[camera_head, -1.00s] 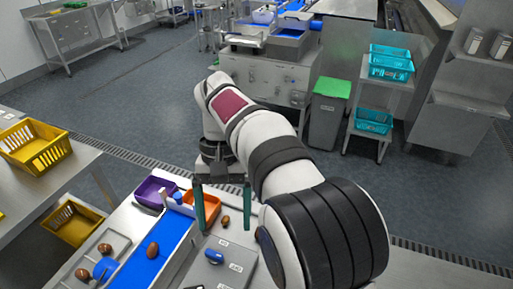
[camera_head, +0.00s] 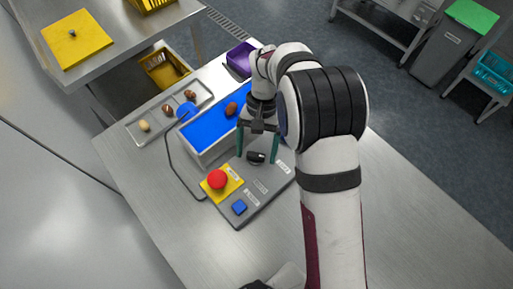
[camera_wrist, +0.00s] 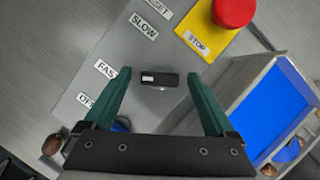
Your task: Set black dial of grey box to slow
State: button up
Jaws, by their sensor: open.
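The grey box (camera_head: 262,190) stands on the steel table in the head view, and its face (camera_wrist: 90,45) fills the upper left of the wrist view. Its black dial (camera_head: 256,157) is a short bar, also in the wrist view (camera_wrist: 162,80). A white mark on the dial's left end points toward the FAST label (camera_wrist: 105,68). The SLOW label (camera_wrist: 144,26) is above and left of the dial. My gripper (camera_head: 258,159) is open, with green fingers on either side of the dial. In the wrist view (camera_wrist: 159,77) gaps show between dial and fingertips.
A red stop button (camera_head: 217,179) on a yellow plate and a blue button (camera_head: 239,207) sit on the box near the dial. A blue conveyor (camera_head: 215,123) runs beside it. A metal tray (camera_head: 150,126) holds several dates. The table's front right is clear.

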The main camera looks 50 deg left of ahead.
jog(key=shift+f, duration=0.1)
jog(key=c, duration=1.4)
jog(key=shift+m, duration=0.4)
jog(key=m+y, duration=0.1)
jog(key=m, duration=0.2)
jog(key=shift+d+g, duration=0.1)
jog(key=shift+g, duration=0.2)
jog(key=m+y, duration=0.1)
jog(key=m, duration=0.2)
jog(key=shift+d+m+y, duration=0.1)
jog(key=shift+m+y, duration=0.2)
jog(key=shift+y, duration=0.1)
jog(key=m+y, duration=0.1)
jog(key=m, duration=0.2)
jog(key=m+y, duration=0.1)
jog(key=m, duration=0.2)
jog(key=shift+d, duration=0.1)
jog(key=shift+m, duration=0.4)
